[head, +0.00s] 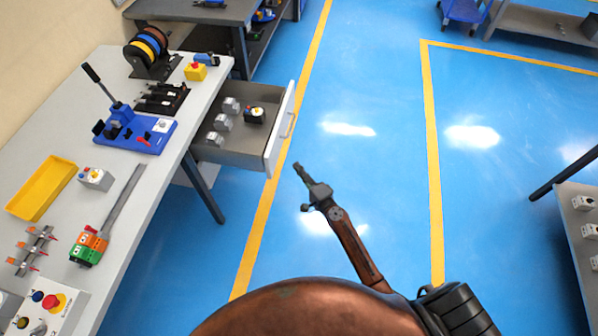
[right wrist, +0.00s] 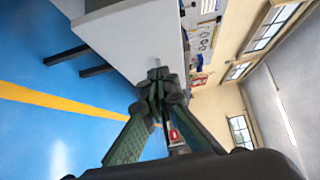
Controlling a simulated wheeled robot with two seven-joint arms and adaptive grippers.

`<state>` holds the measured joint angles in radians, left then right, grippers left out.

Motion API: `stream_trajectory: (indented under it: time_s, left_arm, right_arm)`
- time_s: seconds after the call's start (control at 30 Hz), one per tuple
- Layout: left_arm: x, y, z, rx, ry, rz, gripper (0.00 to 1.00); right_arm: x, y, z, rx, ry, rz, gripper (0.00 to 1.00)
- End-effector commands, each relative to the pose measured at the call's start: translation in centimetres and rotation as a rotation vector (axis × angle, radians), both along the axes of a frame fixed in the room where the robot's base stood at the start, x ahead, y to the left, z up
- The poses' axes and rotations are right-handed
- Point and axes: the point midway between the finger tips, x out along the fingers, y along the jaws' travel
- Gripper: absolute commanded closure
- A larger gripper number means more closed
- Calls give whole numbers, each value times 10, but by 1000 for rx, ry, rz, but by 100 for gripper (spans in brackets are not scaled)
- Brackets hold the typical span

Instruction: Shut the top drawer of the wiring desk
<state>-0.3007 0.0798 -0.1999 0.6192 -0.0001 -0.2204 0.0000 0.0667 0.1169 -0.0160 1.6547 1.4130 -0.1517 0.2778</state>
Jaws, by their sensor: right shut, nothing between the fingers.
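The top drawer (head: 237,152) of the wiring desk (head: 111,192) stands pulled out to the right in the head view, with several grey parts and a dark box with a button inside. Its pale front panel (head: 279,135) carries a thin handle (head: 292,124). My right gripper (head: 298,168) is shut and empty, just right of the near end of the front panel in the picture. I cannot tell whether it touches the panel. In the right wrist view the closed fingers (right wrist: 158,76) appear in front of a pale panel (right wrist: 131,42). My left gripper is not in view.
The desk top holds a blue bending tool (head: 135,132), a yellow tray (head: 42,188), cable spools (head: 146,51) and several small parts. A dark desk leg (head: 203,188) stands under the drawer. Blue floor (head: 360,130) right of the drawer is clear. Another table (head: 577,226) stands at the right edge.

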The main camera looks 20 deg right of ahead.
Motion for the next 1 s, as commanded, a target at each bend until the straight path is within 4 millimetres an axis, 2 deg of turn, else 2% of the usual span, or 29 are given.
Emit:
stream_trajectory:
  time_s: [0.1,0.3,0.43,0.6,1.0]
  left_arm:
    - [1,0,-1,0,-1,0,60]
    - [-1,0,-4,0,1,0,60]
    - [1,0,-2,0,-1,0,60]
    - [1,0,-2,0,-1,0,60]
    - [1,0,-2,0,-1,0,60]
  right_arm:
    - [26,5,0,1,-1,0,100]
    - [65,13,-1,-1,1,1,100]
    - [74,31,-1,1,2,2,100]
    - [82,42,-1,-1,2,0,100]
    - [83,45,-2,-2,3,0,100]
